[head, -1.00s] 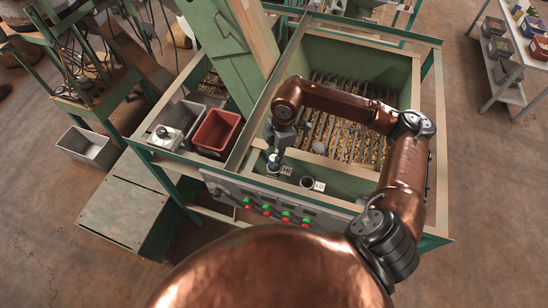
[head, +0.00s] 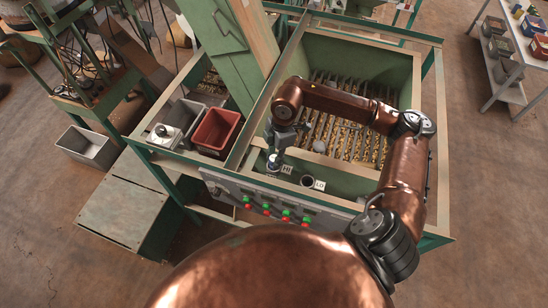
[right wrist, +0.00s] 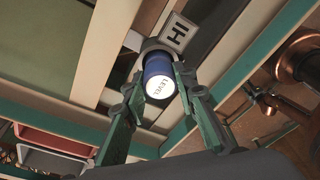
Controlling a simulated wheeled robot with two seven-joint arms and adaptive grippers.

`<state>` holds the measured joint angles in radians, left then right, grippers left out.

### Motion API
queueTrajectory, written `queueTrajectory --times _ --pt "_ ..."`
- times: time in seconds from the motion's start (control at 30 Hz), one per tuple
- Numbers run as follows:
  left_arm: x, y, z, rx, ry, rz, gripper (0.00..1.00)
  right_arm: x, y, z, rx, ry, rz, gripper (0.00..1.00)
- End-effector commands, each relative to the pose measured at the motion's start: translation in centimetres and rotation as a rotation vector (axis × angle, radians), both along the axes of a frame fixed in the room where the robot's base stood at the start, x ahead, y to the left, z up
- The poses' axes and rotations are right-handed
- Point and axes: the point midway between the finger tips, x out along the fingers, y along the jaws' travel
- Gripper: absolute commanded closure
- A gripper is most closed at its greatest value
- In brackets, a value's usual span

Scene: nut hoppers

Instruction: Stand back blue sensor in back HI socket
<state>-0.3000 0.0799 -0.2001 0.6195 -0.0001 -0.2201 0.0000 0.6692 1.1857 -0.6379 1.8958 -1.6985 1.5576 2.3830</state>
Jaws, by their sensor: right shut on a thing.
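The blue sensor (right wrist: 158,72) has a white end marked LEVEL and stands in or right at the HI socket (right wrist: 150,46), beside the HI label (right wrist: 176,33) in the right wrist view. How deep it sits is hidden. My right gripper (right wrist: 162,88) is shut on the sensor, one finger on each side. In the head view my right gripper (head: 275,158) hangs over the HI socket at the front of the green hopper, and the HI label (head: 286,169) shows just right of it. My left gripper is not in view.
The LO socket (head: 307,181) is an open dark ring to the right. The hopper (head: 355,50) holds nuts under a slatted grate. A control panel (head: 265,205) with green and red buttons lies in front. A red bin (head: 215,130) and a grey bin (head: 184,116) stand left.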

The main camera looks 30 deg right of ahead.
Motion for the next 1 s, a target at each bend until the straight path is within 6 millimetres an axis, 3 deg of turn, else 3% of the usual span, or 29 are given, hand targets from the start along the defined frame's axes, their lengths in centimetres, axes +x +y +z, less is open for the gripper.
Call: queueTrajectory --times 0.07,0.1,0.2,0.57,1.0 --pt "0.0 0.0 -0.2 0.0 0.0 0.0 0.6 0.0 0.0 -0.2 0.0 0.0 0.0 1.0" --pt "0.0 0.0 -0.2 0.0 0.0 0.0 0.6 0.0 0.0 -0.2 0.0 0.0 0.0 0.74" --pt "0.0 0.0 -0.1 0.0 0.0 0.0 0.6 0.0 0.0 -0.2 0.0 0.0 0.0 0.67" --pt "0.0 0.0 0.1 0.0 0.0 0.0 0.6 0.0 0.0 0.1 0.0 0.0 0.0 0.67" --pt "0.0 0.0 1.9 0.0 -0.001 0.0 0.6 0.0 -0.5 3.3 0.0 0.0 0.0 0.67"
